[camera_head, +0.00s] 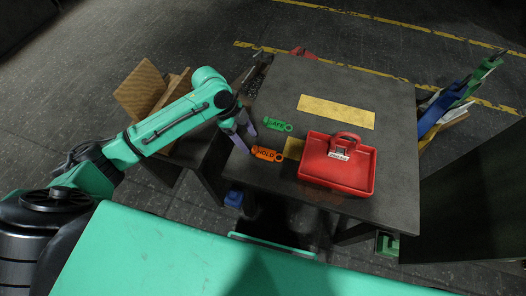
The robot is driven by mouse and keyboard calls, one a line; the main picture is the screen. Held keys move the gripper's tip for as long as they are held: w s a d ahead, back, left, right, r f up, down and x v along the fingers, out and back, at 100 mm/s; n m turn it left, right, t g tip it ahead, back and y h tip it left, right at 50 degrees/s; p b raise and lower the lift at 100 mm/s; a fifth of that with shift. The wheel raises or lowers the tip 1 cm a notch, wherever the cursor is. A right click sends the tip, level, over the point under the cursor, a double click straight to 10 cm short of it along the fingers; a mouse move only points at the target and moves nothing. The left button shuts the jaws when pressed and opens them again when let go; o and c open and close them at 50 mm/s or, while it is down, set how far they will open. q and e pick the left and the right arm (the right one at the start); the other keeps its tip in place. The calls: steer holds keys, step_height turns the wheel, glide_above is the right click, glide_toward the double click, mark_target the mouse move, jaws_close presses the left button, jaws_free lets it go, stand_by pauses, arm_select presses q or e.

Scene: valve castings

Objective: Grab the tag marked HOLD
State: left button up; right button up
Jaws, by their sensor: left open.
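The orange tag marked HOLD (267,154) lies flat on the dark table (385,115), near its left edge. A green tag (278,125) lies just behind it; its lettering looks like SAFE. My left gripper (246,142) is open and empty, its purple fingers just left of and slightly behind the orange tag. I cannot tell whether a fingertip touches the tag or how high it is above the table. My right gripper is not in view.
A red tray (367,184) with a red handled object (345,146) stands right of the tags. A wooden crate-like thing (141,92) stands left. The table's right rear is clear.

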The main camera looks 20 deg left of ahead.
mark_target(255, 148)
arm_select(q)
steer(key=x, duration=0.3)
steer(key=shift+d+f, duration=0.3)
jaws_close()
steer(key=shift+r, duration=0.1)
